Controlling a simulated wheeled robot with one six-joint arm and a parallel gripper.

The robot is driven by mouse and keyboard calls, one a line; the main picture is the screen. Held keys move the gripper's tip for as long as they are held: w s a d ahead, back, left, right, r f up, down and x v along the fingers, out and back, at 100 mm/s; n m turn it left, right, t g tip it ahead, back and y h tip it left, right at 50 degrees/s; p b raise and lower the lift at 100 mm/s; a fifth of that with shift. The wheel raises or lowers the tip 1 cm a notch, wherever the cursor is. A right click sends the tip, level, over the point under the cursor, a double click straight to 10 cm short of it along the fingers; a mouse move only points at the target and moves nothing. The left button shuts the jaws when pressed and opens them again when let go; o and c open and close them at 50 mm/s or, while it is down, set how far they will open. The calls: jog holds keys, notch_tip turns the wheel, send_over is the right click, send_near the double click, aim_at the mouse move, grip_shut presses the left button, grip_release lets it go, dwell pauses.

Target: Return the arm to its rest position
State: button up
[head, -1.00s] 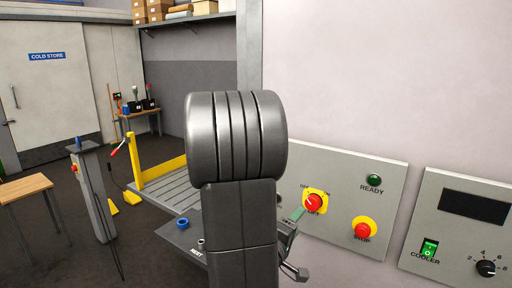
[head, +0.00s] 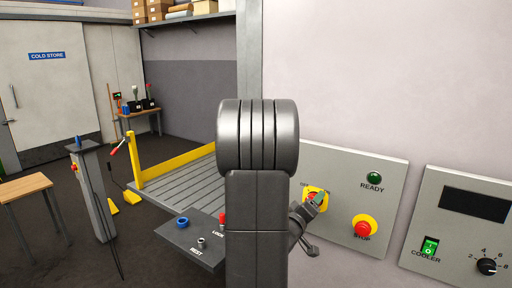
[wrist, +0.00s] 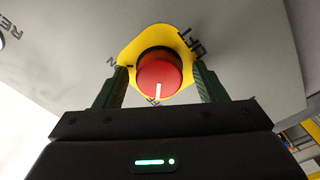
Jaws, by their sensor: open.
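My gripper (head: 317,199) is open in front of the red rotary knob (head: 310,197) on its yellow plate, and partly hides it in the head view. In the wrist view the red knob (wrist: 158,75), with a white mark, shows between the two green fingers of my gripper (wrist: 160,80). The fingers stand on either side of it, and I cannot tell whether they touch it. The word LIFT is beside the yellow plate. My arm fills the middle of the head view.
The grey panel also has a green READY light (head: 374,178) and a red STOP button (head: 365,228). A COOLER panel (head: 418,262) is at the right. A dark shelf marked REST and LOCK (head: 176,236) bears a blue ring (head: 182,222). A platform with yellow rails (head: 163,173) lies behind.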

jog(key=shift+m+b, duration=4.95)
jog(key=shift+m, duration=1.35)
